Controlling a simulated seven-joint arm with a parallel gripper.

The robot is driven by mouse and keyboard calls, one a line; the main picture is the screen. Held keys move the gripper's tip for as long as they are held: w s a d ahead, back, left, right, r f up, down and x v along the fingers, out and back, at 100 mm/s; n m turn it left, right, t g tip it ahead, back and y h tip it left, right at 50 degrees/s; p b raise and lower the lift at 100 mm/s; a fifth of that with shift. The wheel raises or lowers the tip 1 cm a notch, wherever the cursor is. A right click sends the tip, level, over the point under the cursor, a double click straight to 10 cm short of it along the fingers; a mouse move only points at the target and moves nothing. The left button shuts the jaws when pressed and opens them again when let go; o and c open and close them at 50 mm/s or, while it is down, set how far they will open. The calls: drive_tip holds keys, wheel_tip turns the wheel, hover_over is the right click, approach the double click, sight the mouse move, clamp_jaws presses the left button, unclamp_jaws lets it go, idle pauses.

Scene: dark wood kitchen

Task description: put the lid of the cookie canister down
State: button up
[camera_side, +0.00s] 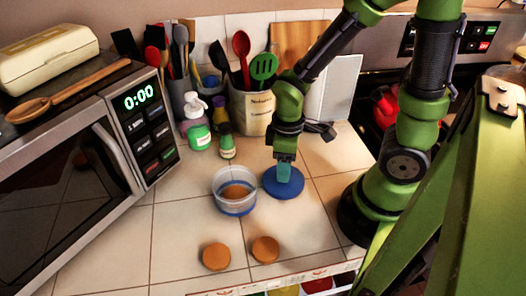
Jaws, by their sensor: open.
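The clear cookie canister (234,201) stands open on the tiled counter, with a brown cookie (236,191) inside and a blue band near its base. The round blue lid (270,188) lies flat on the counter just right of the canister, with a teal handle on top. My gripper (284,160) points down right over the lid's handle. Its fingers are open; they are small here, and I cannot tell whether they touch the handle. Two more round cookies (217,256) (265,249) lie on the counter in front of the canister.
A microwave (90,150) stands at the left. Behind are a soap bottle (197,122), a small green bottle (226,142) and a utensil crock (252,108). Counter tiles right of the lid are clear. The counter's front edge runs below the cookies.

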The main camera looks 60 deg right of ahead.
wheel_tip(320, 180, up, 10)
drive_tip(key=shift+o, duration=0.5)
wheel_tip(320, 180, up, 10)
drive_tip(key=a+m+t+y, duration=0.1)
drive_tip(key=m+t+y, duration=0.1)
drive_tip(key=m+t, duration=0.5)
drive_tip(key=shift+w+a+m, duration=0.25)
drive_tip(key=shift+w+m, duration=0.05)
drive_tip(key=shift+m, duration=0.6)
